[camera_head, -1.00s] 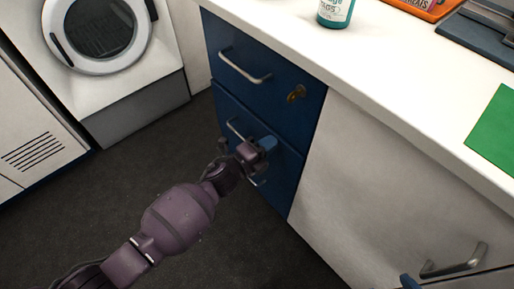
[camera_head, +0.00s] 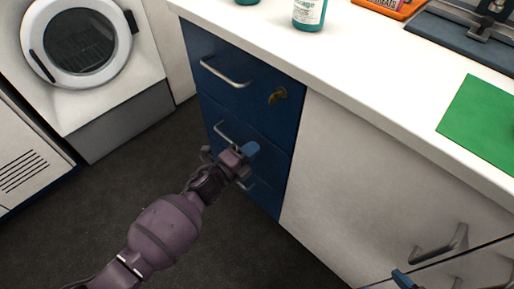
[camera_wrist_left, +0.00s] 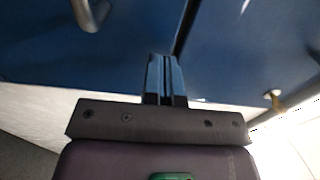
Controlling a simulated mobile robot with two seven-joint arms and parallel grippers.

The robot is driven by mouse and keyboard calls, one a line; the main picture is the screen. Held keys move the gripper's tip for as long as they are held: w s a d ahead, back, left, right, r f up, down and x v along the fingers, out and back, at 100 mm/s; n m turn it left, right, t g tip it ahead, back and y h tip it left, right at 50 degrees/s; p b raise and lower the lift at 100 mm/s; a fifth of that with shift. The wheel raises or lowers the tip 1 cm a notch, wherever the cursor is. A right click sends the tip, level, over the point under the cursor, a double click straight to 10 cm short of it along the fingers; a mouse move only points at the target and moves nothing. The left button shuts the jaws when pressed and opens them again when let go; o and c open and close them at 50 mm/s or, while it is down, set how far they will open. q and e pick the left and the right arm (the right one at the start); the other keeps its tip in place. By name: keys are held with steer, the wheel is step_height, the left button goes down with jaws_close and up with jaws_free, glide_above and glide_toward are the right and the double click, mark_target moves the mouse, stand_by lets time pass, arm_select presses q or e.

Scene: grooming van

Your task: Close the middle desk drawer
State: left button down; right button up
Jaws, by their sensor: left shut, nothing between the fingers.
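The middle desk drawer (camera_head: 265,160) is the dark blue front below the lock drawer, with a metal bar handle (camera_head: 225,133). In the head view its front looks about flush with the drawer above; a small gap cannot be ruled out. My left gripper (camera_head: 250,150) is shut and empty, its blue fingertips at the drawer front, right of the handle. Contact cannot be told. In the left wrist view the shut fingers (camera_wrist_left: 165,78) point at blue fronts with a dark seam. Part of my right gripper (camera_head: 403,280) shows at the bottom edge; its jaws cannot be made out.
The top drawer (camera_head: 240,90) has a bar handle and a brass lock (camera_head: 278,95). A white countertop (camera_head: 380,95) overhangs the cabinet and holds a teal bottle (camera_head: 309,12) and a green mat (camera_head: 483,122). A washer (camera_head: 82,45) stands back left. The dark floor (camera_head: 110,200) is clear.

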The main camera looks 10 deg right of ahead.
arm_select(q)
steer(key=p+v, duration=0.2)
steer(key=v, duration=0.9)
steer(key=shift+s+a, duration=0.2)
steer(key=shift+a, duration=0.15)
arm_select(e)
steer(key=shift+s+a+r+g, duration=0.25)
steer(key=shift+s+g, duration=0.15)
steer(key=shift+s, duration=0.1)
arm_select(q)
steer(key=shift+f, duration=0.15)
arm_select(e)
steer(key=shift+a, duration=0.1)
